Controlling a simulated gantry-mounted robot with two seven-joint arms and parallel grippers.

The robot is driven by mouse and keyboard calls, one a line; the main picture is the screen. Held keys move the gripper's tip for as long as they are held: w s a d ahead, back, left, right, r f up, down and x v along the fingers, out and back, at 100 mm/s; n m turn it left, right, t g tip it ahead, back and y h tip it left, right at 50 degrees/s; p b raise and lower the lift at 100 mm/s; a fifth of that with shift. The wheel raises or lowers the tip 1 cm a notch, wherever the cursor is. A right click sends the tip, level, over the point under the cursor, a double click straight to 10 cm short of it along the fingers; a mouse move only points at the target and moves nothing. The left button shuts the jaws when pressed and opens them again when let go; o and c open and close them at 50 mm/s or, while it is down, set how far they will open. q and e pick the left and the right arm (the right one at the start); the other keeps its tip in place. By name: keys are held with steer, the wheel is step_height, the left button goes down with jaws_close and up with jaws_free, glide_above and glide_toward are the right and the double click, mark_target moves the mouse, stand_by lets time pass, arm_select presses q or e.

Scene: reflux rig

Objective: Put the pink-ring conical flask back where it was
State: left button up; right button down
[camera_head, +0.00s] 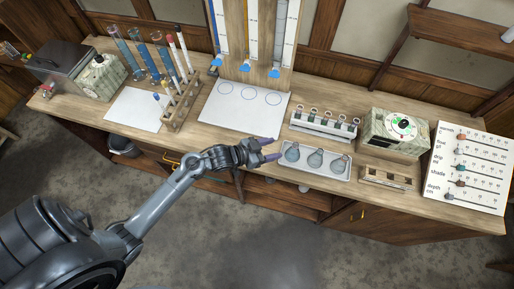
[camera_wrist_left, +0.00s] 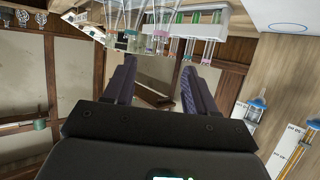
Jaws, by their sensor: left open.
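Three clear conical flasks stand in a white tray (camera_head: 318,174) at the front of the bench in the head view: a left flask (camera_head: 292,153), a middle flask (camera_head: 315,158) and a right flask (camera_head: 338,163). Ring colours are too small to tell there. In the left wrist view, flasks show at the top edge, and one seems to have a pinkish ring (camera_wrist_left: 157,34). My left gripper (camera_head: 272,149) is open and empty, just left of the left flask, fingers pointing right. Its open fingers also show in the left wrist view (camera_wrist_left: 155,78). My right gripper is out of view.
A white mat (camera_head: 238,116) with three empty circles lies left of the tray. Behind the tray stands a white rack (camera_head: 322,126) of ringed tubes. A wooden block (camera_head: 388,179), a dial box (camera_head: 396,132) and a slider board (camera_head: 470,168) are to the right; a tube rack (camera_head: 180,108) is left.

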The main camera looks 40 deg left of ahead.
arm_select(q)
steer(key=s+r+n+g+y, duration=0.1)
steer(key=s+r+g+y, duration=0.1)
steer(key=s, duration=0.9)
steer(key=s+r+n+g+y, duration=0.1)
steer(key=s+n+g+y, duration=0.1)
steer(key=s+g, duration=0.4)
steer(key=s+y, duration=0.1)
steer(key=s, duration=0.4)
steer(key=shift+d+r+y, duration=0.25)
steer(key=shift+r+y, duration=0.1)
steer(key=shift+y, duration=0.05)
steer(key=shift+r, duration=0.1)
step_height(320, 180, up, 14)
steer(key=p, duration=1.4)
steer(key=shift+r, duration=0.2)
